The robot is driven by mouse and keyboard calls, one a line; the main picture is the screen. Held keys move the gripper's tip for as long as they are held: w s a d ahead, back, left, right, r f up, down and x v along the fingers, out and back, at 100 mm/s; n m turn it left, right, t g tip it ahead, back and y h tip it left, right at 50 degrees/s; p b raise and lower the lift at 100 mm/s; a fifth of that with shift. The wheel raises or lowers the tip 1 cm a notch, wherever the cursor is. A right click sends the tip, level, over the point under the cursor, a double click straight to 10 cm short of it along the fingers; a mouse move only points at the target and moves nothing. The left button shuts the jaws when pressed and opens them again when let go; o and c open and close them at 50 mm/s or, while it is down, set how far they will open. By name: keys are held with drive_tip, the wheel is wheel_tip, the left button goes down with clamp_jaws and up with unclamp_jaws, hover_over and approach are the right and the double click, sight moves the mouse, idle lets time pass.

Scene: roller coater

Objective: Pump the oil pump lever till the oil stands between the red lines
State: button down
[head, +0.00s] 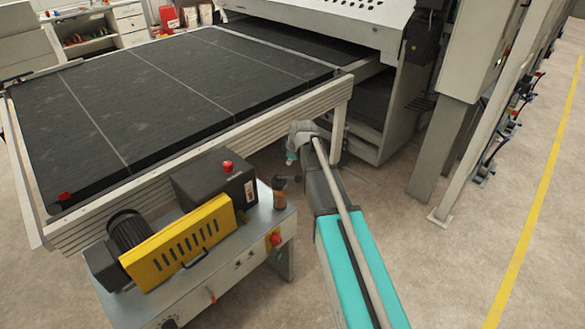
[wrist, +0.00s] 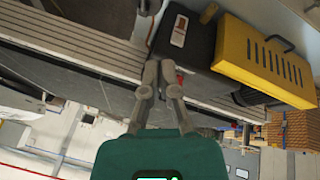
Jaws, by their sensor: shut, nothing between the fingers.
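The dark pump-side box (head: 222,180) with a red button (head: 228,167) stands on the grey cabinet, and a pale upright gauge strip (head: 250,193) is on its face. In the wrist view the strip (wrist: 180,31) has a brownish patch; its red lines and oil level are too small to tell. A small amber-dark cylinder (head: 280,192) stands at the cabinet's right corner. A thin dark piece beside it may be the lever; I cannot be sure. My gripper (wrist: 158,66) is shut and empty, apart from the box. In the head view my arm mostly hides it.
A yellow slotted guard (head: 180,245) and a dark motor (head: 130,232) sit on the cabinet (head: 225,270). The conveyor's pale side rail (head: 240,135) runs close behind. The large machine (head: 385,115) stands at the back right. The floor right of my arm is clear.

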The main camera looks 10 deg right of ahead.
drive_tip(key=shift+w+r+n, duration=0.3)
drive_tip(key=shift+w+r, duration=0.15)
drive_tip(key=shift+w, duration=0.15)
drive_tip(key=shift+f, duration=0.1)
drive_tip(key=b, duration=0.9)
hover_over(288, 178)
drive_tip(key=s+a, duration=0.2)
wheel_tip(288, 178, down, 9)
drive_tip(key=shift+s+d+f+b, duration=0.5)
drive_tip(key=shift+d, duration=0.3)
drive_tip(key=shift+s+d+f+b, duration=0.45)
drive_tip(key=shift+d+f, duration=0.05)
drive_tip(key=shift+d, duration=0.3)
drive_tip(key=shift+s+a+f+b, duration=0.1)
drive_tip(key=shift+a+f+b, duration=0.1)
drive_tip(key=shift+a+b, duration=0.1)
